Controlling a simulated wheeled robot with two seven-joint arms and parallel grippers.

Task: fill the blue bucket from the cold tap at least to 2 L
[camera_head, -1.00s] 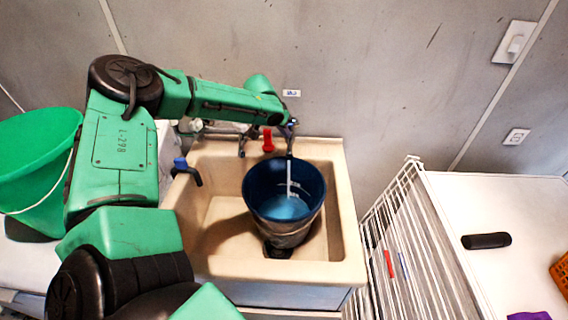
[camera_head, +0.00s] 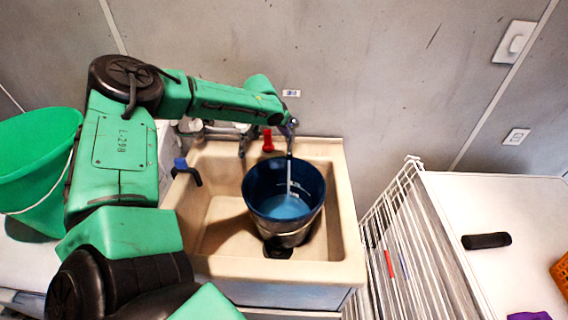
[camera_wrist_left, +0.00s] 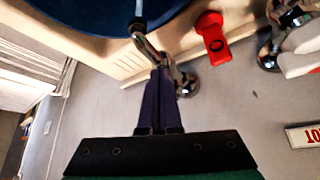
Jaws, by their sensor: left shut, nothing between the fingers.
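The blue bucket (camera_head: 249,203) stands in the cream sink (camera_head: 216,240). A thin stream of water (camera_head: 289,172) runs from a spout into it, and water (camera_head: 284,207) covers its bottom. Its level against any litre mark is too small to read. My left gripper (camera_head: 291,126) is shut and empty at the running tap behind the bucket. In the left wrist view its dark fingers (camera_wrist_left: 160,75) are together beside the chrome tap (camera_wrist_left: 184,82), partly hiding it; whether they touch is unclear. The bucket rim also shows there (camera_wrist_left: 100,28). My right gripper is not in view.
A red piece (camera_head: 267,140) is at the back of the sink. A blue-topped dark fitting (camera_head: 187,171) is at its left. A green bucket (camera_head: 38,165) stands at far left. A white rack (camera_head: 405,235) and white-topped surface (camera_head: 520,215) lie right.

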